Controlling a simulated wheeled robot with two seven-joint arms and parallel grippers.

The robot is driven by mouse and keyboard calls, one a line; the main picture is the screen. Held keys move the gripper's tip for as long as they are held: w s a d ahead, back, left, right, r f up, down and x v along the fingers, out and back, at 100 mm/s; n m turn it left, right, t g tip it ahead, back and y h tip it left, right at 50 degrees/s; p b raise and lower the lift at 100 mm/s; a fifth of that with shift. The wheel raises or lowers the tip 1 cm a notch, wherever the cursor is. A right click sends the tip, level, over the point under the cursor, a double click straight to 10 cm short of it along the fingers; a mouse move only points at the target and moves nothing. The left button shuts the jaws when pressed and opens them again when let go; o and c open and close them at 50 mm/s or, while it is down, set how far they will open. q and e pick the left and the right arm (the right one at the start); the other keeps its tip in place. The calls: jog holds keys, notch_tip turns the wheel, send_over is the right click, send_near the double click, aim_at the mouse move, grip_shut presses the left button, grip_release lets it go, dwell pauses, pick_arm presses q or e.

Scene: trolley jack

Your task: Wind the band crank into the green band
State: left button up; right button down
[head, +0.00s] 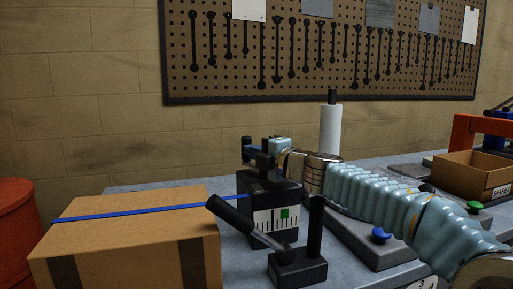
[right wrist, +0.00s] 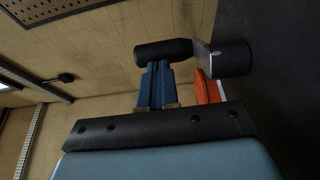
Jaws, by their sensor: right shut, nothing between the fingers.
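A black block (head: 255,218) carries a white scale with dark ticks and a green band (head: 284,213); I cannot make out a pointer. My right gripper (head: 256,151) is above the block's top, its blue fingers shut and empty. In the right wrist view, the shut fingers (right wrist: 157,78) end at the black grip of a crank (right wrist: 163,50), which lies across their tips. I cannot tell if they touch. A metal arm joins the grip to a black hub (right wrist: 232,58). In the head view, my gripper largely hides this crank. My left gripper is not in view.
A cardboard box (head: 130,235) with a blue strap (head: 150,212) stands left of the block. A black lever (head: 232,212) and an upright post on a small base (head: 297,270) stand in front. A white roll (head: 330,130) stands behind; a carton (head: 475,172) is at right.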

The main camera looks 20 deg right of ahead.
jog(key=m+h+b, duration=0.2)
jog(key=h, duration=0.1)
jog(key=w+m+h+b, duration=0.1)
jog(key=m+h+b, duration=0.1)
jog(key=h, duration=0.1)
jog(key=m+h+b, duration=0.2)
jog(key=h, duration=0.1)
jog(key=shift+w+a+f+h+b, duration=0.1)
jog(key=shift+w+f+h+b, duration=0.15)
jog(key=shift+f+h+b, duration=0.15)
jog(key=shift+d+r+m+h, duration=0.2)
jog(key=shift+d+m+h, duration=0.05)
jog(key=shift+m+h, duration=0.35)
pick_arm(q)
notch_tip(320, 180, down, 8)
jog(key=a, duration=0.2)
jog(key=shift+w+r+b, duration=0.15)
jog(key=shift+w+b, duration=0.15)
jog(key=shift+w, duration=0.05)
pick_arm(e)
jog(key=shift+w+d+r, duration=0.1)
jog(key=shift+d, duration=0.15)
jog(key=shift+d+r, duration=0.15)
jog(key=shift+r, duration=0.15)
dwell(0.9)
